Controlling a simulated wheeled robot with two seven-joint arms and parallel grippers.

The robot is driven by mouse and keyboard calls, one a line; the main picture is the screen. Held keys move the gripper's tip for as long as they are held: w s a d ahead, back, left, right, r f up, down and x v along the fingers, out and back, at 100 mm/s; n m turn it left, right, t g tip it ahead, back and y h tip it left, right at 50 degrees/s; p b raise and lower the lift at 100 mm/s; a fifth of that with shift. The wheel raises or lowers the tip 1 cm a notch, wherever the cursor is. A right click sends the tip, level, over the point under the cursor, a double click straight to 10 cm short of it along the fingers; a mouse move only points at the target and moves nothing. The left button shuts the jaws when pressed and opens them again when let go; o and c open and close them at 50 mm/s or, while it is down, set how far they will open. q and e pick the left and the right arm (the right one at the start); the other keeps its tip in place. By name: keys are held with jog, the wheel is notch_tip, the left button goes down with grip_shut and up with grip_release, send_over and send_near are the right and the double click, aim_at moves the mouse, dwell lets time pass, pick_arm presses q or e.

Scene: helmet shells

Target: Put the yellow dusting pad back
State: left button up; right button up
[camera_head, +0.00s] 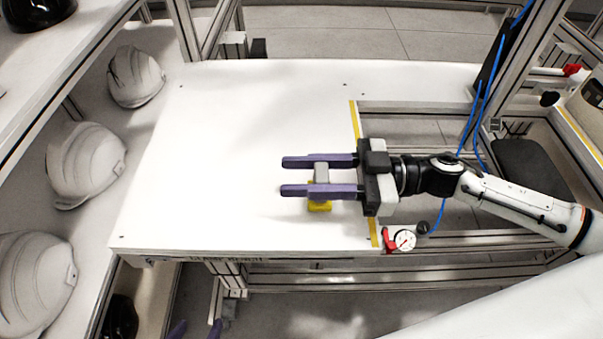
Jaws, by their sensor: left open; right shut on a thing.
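The yellow dusting pad (319,207) shows below the lower finger of my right gripper, over the white tabletop (230,130). A grey block (321,173), seemingly its handle, sits between the two purple fingers. My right gripper (320,176) reaches in from the right and is shut on this handle. The fingers hide part of the pad. I cannot tell whether the pad touches the table. My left gripper (196,329) shows only as purple fingertips at the bottom edge, apart and empty, below the table's front edge.
Several white helmet shells (86,163) stand on a shelf to the left. A yellow strip (354,120) marks the tabletop's right side, by an open metal frame. A round gauge (404,240) sits at the front right corner. The tabletop's left and middle are clear.

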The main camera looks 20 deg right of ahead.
jog(key=shift+f, duration=0.1)
jog(key=o, duration=1.1)
jog(key=shift+f, duration=0.1)
jog(key=shift+o, duration=0.2)
pick_arm(q)
jog(key=shift+r, duration=0.1)
pick_arm(e)
jog(key=shift+r, duration=0.3)
jog(key=b+v, duration=0.1)
jog(key=v, duration=1)
jog(key=shift+s+d, duration=0.15)
jog(key=shift+d, duration=0.3)
pick_arm(q)
jog(key=shift+w+d, duration=0.15)
jog(key=shift+w, duration=0.15)
